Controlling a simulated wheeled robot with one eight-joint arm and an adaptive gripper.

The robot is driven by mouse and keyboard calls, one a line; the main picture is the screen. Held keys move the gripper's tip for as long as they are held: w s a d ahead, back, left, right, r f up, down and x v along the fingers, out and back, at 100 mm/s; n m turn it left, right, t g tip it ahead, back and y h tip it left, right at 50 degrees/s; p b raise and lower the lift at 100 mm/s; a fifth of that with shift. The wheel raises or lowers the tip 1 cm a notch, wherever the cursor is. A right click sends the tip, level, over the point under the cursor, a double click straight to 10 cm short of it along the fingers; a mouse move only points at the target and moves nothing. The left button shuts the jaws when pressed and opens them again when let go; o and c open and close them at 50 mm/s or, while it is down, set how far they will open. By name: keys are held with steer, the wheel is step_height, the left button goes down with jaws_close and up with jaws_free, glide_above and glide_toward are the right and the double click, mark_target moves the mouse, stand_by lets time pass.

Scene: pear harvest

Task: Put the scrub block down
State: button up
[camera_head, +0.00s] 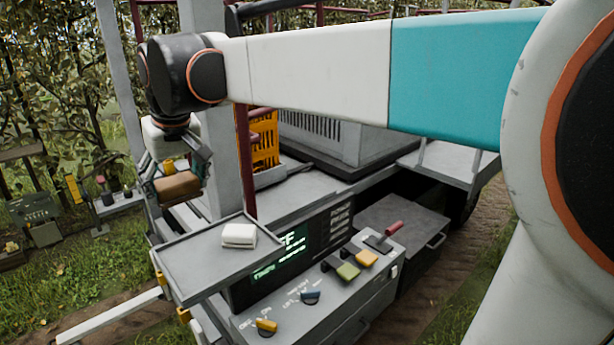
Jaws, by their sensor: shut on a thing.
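My gripper (176,182) is at the left of the head view, below the black wrist joint, pointing down. It is shut on a brown block, the scrub block (178,187), held between its fingers. A small yellow part shows just above the block. The block is in the air, behind and to the left of a grey tray (190,275). The fingers hide part of the block.
A white block (239,236) lies on the grey tray; the tray is otherwise bare. A control panel (320,295) with knobs, levers and a green-lit screen (285,255) stands to its right. A grey post (215,130) and an orange crate (264,140) stand behind.

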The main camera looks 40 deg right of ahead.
step_height(320, 180, down, 18)
steer(key=shift+f+p, duration=0.2)
steer(key=shift+p, duration=0.35)
steer(key=o, duration=0.5)
steer(key=shift+f, duration=0.2)
steer(key=o, duration=0.4)
steer(key=shift+o, duration=0.2)
steer(key=shift+r, duration=0.1)
